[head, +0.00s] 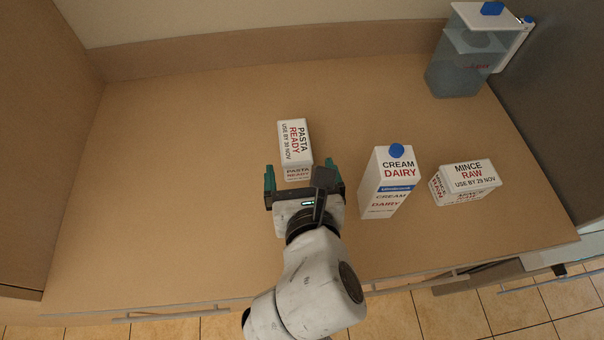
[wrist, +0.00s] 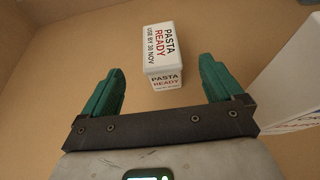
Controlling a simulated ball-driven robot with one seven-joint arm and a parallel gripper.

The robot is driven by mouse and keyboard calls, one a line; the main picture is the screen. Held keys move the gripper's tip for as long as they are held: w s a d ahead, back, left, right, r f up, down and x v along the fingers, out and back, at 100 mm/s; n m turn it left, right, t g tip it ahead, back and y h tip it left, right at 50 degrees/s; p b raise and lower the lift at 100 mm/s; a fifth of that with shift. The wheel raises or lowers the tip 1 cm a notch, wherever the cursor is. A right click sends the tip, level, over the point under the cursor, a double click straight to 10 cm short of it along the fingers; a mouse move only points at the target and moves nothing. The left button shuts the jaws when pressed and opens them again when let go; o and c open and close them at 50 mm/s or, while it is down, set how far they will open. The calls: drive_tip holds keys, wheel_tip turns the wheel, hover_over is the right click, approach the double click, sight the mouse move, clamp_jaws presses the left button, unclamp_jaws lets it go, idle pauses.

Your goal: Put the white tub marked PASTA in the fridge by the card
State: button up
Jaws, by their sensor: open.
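The white tub marked PASTA READY, USE BY 30 NOV (head: 295,143) stands on the wooden counter, left of the carton. It also shows ahead in the wrist view (wrist: 162,48). My gripper (head: 304,178) is open and empty, with green fingers. The tub lies just beyond the fingertips, between their lines, and nothing is held. In the wrist view the gripper (wrist: 160,82) has the tub's near end close to the gap between its fingers. The fridge inside and the card are not seen.
A CREAM DAIRY carton (head: 390,182) stands close right of my gripper. A MINCE RAW tub (head: 466,182) is farther right. A clear jug with a blue knob (head: 463,60) stands at the back right, beside a dark grey panel (head: 560,110). The counter's left side is clear.

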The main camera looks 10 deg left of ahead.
sight(295, 151)
drive_tip(key=shift+s+d+r, duration=0.1)
drive_tip(key=shift+s, duration=0.25)
drive_tip(key=shift+f+b, duration=0.9)
drive_tip(key=shift+b, duration=0.35)
drive_tip(key=x, duration=0.4)
drive_tip(key=shift+w, duration=0.2)
drive_tip(key=shift+f+x, duration=0.15)
drive_tip(key=shift+x, duration=1.4)
drive_tip(key=shift+f+x, duration=0.1)
drive_tip(key=shift+x, duration=1.45)
drive_tip(key=shift+s, duration=0.2)
drive_tip(key=shift+r, duration=0.15)
drive_tip(key=c, duration=1.4)
